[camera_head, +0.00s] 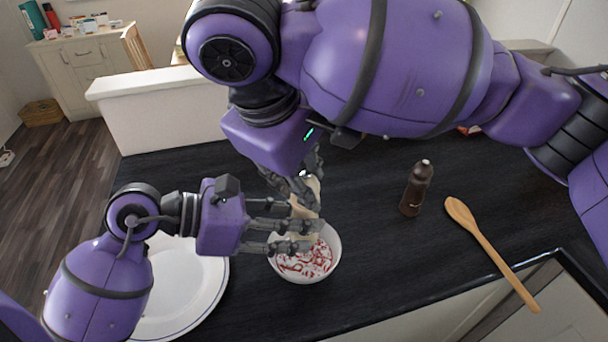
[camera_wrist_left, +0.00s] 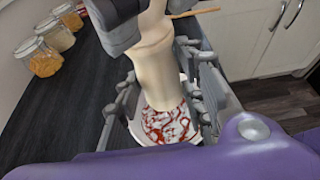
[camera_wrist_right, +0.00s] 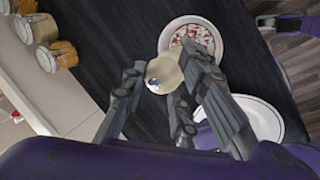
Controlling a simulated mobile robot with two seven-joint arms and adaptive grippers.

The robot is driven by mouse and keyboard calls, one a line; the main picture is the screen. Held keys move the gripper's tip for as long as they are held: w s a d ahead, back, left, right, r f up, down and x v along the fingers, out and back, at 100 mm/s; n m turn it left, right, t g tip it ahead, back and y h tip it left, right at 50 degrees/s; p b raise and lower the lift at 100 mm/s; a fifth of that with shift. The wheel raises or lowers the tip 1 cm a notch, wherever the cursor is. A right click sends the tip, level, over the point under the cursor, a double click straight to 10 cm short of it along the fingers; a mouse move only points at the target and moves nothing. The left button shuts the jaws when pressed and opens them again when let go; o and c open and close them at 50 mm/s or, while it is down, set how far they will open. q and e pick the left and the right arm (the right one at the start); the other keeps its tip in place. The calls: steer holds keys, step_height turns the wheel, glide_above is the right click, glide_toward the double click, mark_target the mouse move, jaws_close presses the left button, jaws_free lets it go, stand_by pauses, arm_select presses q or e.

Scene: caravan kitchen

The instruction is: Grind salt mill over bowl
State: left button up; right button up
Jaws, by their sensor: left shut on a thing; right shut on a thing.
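The cream-coloured salt mill (camera_head: 303,208) is upright and partly hidden by fingers. My left gripper (camera_head: 312,232) is shut on its lower part, coming from the left. My right gripper (camera_head: 304,188) reaches down from above and is shut on its upper part. The mill's pale body shows in the left wrist view (camera_wrist_left: 154,68), and its round top shows between the fingers in the right wrist view (camera_wrist_right: 164,71). The white bowl (camera_head: 335,263), with red-and-white contents, stands on the counter just below the mill. Its far side is hidden by my left fingers.
A dark brown mill (camera_head: 415,190) stands right of the bowl, with a wooden spoon (camera_head: 484,240) beyond it. A white plate (camera_head: 205,300) lies left of the bowl, under my left arm. Several jars (camera_wrist_left: 52,36) stand on the black counter (camera_head: 370,265).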

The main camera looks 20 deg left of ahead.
steer(key=shift+w+r+m+h, duration=0.1)
steer(key=shift+r+m+h, duration=0.15)
steer(key=shift+m, duration=0.45)
steer(key=shift+f, duration=0.1)
steer(key=o, duration=1.1)
steer(key=shift+f, duration=0.1)
steer(key=v, duration=1.2)
steer(key=shift+a, duration=0.1)
steer(key=shift+w, duration=0.1)
steer(key=shift+r, duration=3.55)
